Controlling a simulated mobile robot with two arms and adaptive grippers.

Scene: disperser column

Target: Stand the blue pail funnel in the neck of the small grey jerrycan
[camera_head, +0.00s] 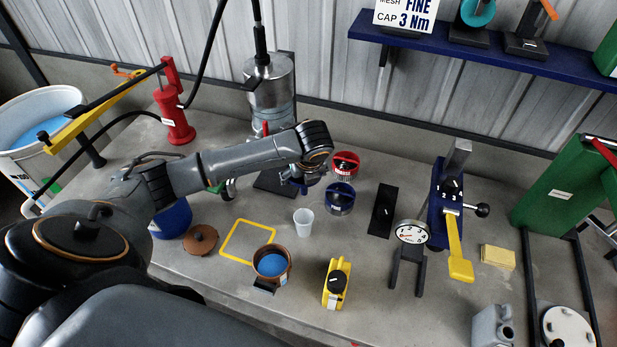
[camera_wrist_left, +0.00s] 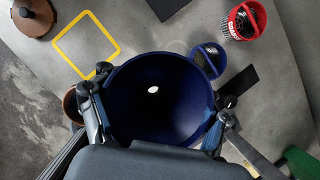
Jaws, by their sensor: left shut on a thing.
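In the left wrist view the blue pail funnel (camera_wrist_left: 150,115) fills the middle, seen from above into its wide dark mouth. A small bright spot shows through its spout hole. My left gripper (camera_wrist_left: 157,120) is shut on it, with one finger at each side. In the head view my left gripper (camera_head: 301,178) hangs above the bench, and the funnel is mostly hidden there by the wrist. The small grey jerrycan (camera_head: 490,323) stands at the lower right edge of the head view, well to the right of the gripper and apart from it. Its neck faces up. My right gripper is not in view.
A white cup (camera_head: 303,223), a copper pot (camera_head: 272,278), a yellow-and-black device (camera_head: 337,283) and a dial gauge stand (camera_head: 411,234) are on the bench. A blue press with a yellow lever (camera_head: 457,250) stands between gripper and jerrycan. A yellow sponge (camera_head: 497,257) lies behind the jerrycan.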

